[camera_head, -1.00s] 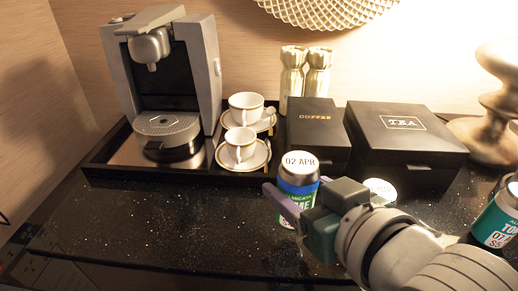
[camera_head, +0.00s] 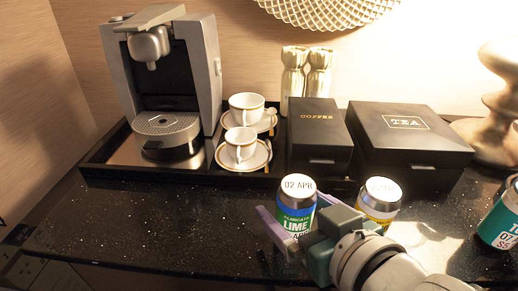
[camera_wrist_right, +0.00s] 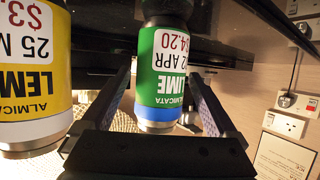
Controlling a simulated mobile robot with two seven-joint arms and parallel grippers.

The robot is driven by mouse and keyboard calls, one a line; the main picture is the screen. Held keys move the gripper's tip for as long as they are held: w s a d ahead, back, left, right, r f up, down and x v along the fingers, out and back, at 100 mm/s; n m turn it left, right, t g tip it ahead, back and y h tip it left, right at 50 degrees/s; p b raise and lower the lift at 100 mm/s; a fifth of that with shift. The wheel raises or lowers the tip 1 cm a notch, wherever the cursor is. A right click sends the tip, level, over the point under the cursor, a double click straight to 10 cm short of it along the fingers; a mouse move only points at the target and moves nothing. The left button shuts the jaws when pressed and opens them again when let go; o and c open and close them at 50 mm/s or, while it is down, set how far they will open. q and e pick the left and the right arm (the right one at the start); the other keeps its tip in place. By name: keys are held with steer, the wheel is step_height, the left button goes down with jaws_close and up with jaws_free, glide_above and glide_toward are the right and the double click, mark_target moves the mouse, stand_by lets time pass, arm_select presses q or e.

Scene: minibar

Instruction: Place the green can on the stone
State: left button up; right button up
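The green can (camera_head: 296,212), a lime can with a blue band and a silver top, is upright at the front of the speckled black stone counter (camera_head: 150,230). Its base is hidden in the head view. My right gripper (camera_head: 300,222) is open in front of the can. In the right wrist view, upside down, the green can (camera_wrist_right: 163,70) is between the right gripper's two fingers (camera_wrist_right: 160,85), with small gaps beside it. My left gripper is not in view.
A yellow can (camera_head: 379,205) stands close to the right of the green can. A teal can (camera_head: 503,215) is at the right edge. Behind are a black tray (camera_head: 105,172) with coffee machine and cups, a coffee box (camera_head: 318,140) and a tea box (camera_head: 410,140). The counter's left front is clear.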

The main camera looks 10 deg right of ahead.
steer(key=shift+r, duration=0.1)
steer(key=shift+s+r, duration=0.15)
steer(key=shift+s, duration=0.05)
steer(key=s+d+r+g+h+p, duration=0.1)
steer(key=s+d+g, duration=0.2)
steer(key=s, duration=0.7)
steer(key=s+d+r+g+h+p, duration=0.1)
steer(key=s+d+r+g, duration=0.1)
steer(key=s+g, duration=0.4)
steer(key=s+d, duration=0.1)
steer(key=s, duration=0.3)
steer(key=shift+d+r+g, duration=0.15)
steer(key=shift+d+g, duration=0.25)
steer(key=shift+s, duration=0.1)
